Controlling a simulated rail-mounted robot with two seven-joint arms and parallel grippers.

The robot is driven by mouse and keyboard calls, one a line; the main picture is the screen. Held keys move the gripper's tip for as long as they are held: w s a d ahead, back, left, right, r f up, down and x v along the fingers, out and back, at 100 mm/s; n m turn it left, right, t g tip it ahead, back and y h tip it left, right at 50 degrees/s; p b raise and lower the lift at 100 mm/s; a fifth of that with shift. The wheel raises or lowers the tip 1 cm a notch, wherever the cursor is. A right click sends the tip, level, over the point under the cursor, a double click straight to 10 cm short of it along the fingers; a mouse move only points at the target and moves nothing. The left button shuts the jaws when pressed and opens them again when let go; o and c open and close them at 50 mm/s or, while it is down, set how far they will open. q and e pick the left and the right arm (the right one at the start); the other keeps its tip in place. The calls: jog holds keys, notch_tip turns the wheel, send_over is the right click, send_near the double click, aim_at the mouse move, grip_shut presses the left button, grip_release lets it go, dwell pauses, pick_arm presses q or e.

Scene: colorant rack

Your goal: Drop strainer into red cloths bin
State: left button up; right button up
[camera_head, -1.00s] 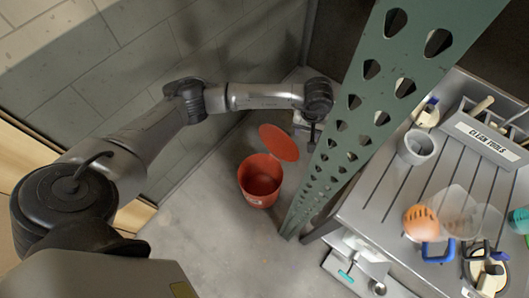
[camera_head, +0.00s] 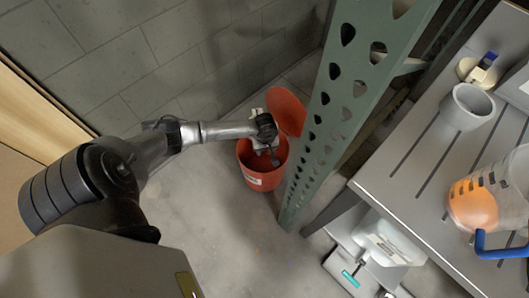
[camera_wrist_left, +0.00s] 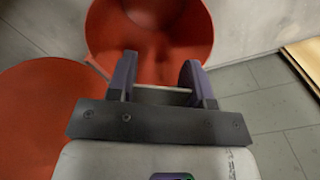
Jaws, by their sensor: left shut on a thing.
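The red round bin (camera_head: 264,181) stands on the floor beside the green post, with its red lid (camera_head: 287,110) open behind it. In the left wrist view the bin (camera_wrist_left: 195,30) is at the top and the lid (camera_wrist_left: 40,125) at lower left. My left gripper (camera_head: 270,152) is over the bin's mouth, pointing down. In the wrist view its two purple fingers (camera_wrist_left: 160,78) are shut on a thin pale thing, seen edge-on as a narrow strip between them, taken to be the strainer (camera_wrist_left: 163,89). Its full shape is hidden. My right gripper is out of view.
The green perforated post (camera_head: 322,140) rises close to the bin's right. A grey slatted table (camera_head: 410,170) to the right holds a grey cup (camera_head: 467,107) and a clear container with orange contents (camera_head: 480,200). Open floor (camera_head: 220,240) lies in front of the bin.

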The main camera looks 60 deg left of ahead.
pick_arm(q)
notch_tip(320, 180, down, 7)
jog(key=b, duration=0.5)
jog(key=shift+s+a+f, duration=0.15)
jog(key=shift+s+a, duration=0.1)
jog(key=shift+s, duration=0.05)
jog(key=o, duration=0.9)
jog(key=shift+o, duration=0.2)
notch_tip(320, 180, up, 12)
jog(key=p, duration=0.5)
jog(key=shift+p, duration=0.4)
jog(key=shift+r+p, duration=0.3)
jog(key=shift+r, duration=0.65)
